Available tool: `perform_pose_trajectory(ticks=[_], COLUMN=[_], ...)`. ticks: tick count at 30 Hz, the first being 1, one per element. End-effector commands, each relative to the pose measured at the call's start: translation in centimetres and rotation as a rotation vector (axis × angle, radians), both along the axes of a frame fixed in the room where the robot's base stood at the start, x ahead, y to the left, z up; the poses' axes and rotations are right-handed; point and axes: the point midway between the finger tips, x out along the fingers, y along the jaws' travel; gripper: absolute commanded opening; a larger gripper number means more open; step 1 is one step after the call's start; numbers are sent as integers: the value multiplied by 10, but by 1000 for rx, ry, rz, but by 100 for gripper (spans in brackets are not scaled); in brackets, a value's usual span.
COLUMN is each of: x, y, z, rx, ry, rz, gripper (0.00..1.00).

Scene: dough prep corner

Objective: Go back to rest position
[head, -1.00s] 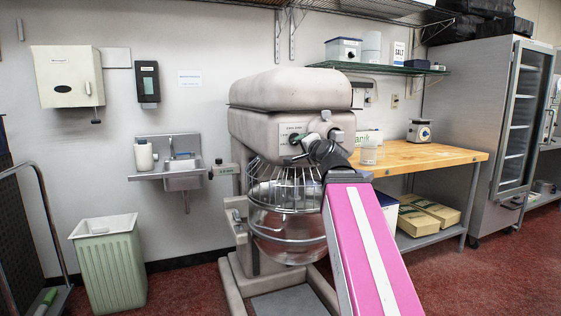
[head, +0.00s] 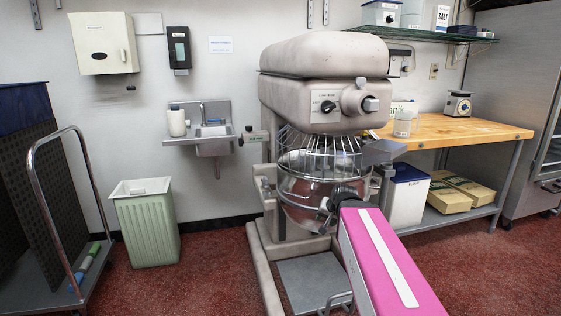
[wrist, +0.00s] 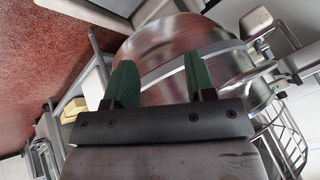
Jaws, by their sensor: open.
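My gripper shows in the wrist view (wrist: 160,82) with its two green-padded fingers apart and nothing between them. The steel mixer bowl (wrist: 150,48) is behind the fingers in that view; I cannot tell whether they touch it. In the head view my pink arm reaches up from the lower right to the front of the big grey mixer (head: 325,55). My wrist is in front of the right part of the mixer bowl (head: 302,190), and the fingers are not clear there. The wire guard (head: 312,150) sits above the bowl.
A wooden table (head: 455,129) stands right of the mixer, with a scale (head: 457,104) and a clear container (head: 403,124) on it. A green bin (head: 147,228) and a cart (head: 45,200) are at left. Red floor is open between bin and mixer.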

Motion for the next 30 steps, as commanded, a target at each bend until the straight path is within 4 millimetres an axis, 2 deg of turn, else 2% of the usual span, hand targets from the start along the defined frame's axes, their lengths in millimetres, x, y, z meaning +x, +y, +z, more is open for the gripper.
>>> perform_pose_trajectory(ticks=[1, 6, 12, 15, 21, 30], x=[-8, -38, -77, -94, -110, -112], y=[0, -4, -10, -13, -17, -17], z=[-21, -80, -139, -159, -177, -178], rx=[-29, -123, -220, -254, -289, -292], ry=[48, 199, 371, 436, 501, 507], rz=[23, 105, 201, 237, 277, 280], gripper=[50, 50, 50, 50, 50, 50])
